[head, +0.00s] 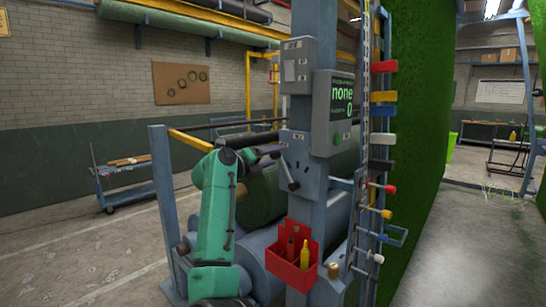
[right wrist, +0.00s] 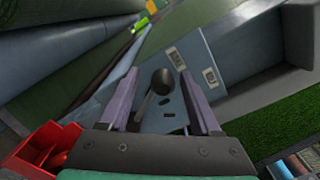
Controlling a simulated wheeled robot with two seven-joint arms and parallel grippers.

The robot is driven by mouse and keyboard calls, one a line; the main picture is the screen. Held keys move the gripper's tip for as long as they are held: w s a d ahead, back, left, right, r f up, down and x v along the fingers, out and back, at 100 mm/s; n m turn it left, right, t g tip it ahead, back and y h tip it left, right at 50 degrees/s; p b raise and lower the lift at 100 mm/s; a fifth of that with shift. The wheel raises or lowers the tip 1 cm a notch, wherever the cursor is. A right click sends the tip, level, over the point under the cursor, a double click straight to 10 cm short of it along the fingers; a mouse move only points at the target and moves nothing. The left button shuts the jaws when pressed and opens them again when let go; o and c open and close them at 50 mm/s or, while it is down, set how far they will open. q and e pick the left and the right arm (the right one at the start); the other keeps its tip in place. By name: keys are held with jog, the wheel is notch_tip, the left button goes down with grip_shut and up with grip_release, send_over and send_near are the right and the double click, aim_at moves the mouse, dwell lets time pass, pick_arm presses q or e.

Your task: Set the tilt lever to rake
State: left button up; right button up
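The tilt lever, a dark shaft with a round black knob (head: 293,186), sticks out from the blue-grey post in the head view. In the right wrist view, its knob (right wrist: 163,81) shows between my right gripper's fingers, near their tips. My right gripper (head: 272,150) is beside the post, close to the lever. In the right wrist view, my right gripper (right wrist: 159,74) has its two fingers wide apart, with visible gaps to the knob. The lever's plate (right wrist: 172,108) has dark slots; I cannot read any marking. My left gripper is not in view.
A red bin (head: 290,262) with a yellow and a red-handled item hangs below the lever. Rollers (head: 258,195) lie behind my arm. Coloured tabs (head: 383,97) line the right side, before a green turf wall (head: 418,120).

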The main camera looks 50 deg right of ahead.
jog(key=shift+a, duration=0.1)
jog(key=a+b, duration=0.6)
jog(key=a, duration=0.8)
jog(key=shift+a, duration=0.2)
jog(key=shift+w, duration=0.15)
